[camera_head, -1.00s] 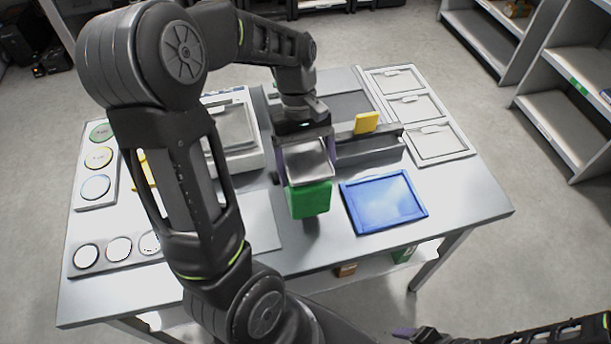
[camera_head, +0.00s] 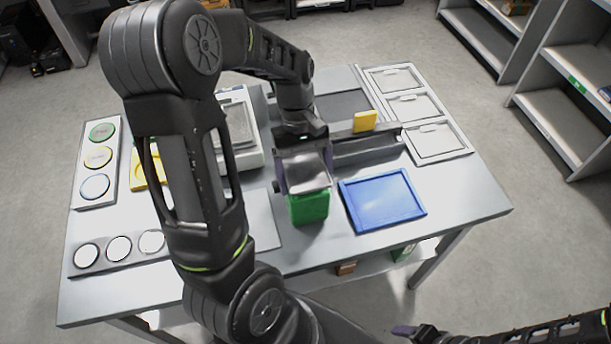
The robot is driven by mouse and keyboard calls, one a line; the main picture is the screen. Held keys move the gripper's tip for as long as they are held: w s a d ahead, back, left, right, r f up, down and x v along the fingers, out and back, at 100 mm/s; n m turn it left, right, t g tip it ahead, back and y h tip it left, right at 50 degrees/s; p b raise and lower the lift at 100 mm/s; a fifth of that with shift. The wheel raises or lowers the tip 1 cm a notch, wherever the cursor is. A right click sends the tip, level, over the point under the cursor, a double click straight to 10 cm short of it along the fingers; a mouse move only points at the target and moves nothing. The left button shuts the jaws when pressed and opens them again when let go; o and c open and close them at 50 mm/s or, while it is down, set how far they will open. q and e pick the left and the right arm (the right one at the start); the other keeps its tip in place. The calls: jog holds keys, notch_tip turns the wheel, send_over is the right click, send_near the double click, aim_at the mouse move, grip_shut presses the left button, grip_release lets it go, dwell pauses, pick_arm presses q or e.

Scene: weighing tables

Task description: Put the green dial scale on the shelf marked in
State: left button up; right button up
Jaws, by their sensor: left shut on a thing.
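The green dial scale (camera_head: 308,208) has a green body with a square metal pan (camera_head: 306,172) on top. It is upright at the front middle of the table, left of the blue tray. My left gripper (camera_head: 303,163) is shut on it from above, with fingers at the sides of the pan. Its base is at or just above the tabletop; I cannot tell if it touches. A shelf unit at the right has a green label (camera_head: 577,86), too small to read. My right gripper (camera_head: 415,332) shows partly at the bottom edge; its opening is unclear.
The blue tray (camera_head: 422,212) lies close right of the scale. A grey block (camera_head: 368,150) with a yellow piece (camera_head: 365,121) stands behind. A balance (camera_head: 252,159) and coloured discs (camera_head: 98,157) are at left. Open floor separates table and shelves.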

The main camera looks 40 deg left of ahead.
pick_arm(q)
jog(key=o, duration=2)
jog(key=shift+c, duration=0.2)
jog(key=shift+r, duration=0.2)
jog(key=b+v, duration=0.1)
jog(key=v, duration=0.5)
jog(key=shift+w+a+r, duration=0.2)
jog(key=shift+r, duration=0.15)
jog(key=p+v, duration=0.3)
jog(key=v, duration=0.1)
jog(key=shift+s+r+p, duration=0.1)
jog(key=shift+r+p, duration=0.2)
jog(key=shift+r, duration=0.05)
jog(key=shift+a+r, duration=0.1)
jog(key=shift+r, duration=0.1)
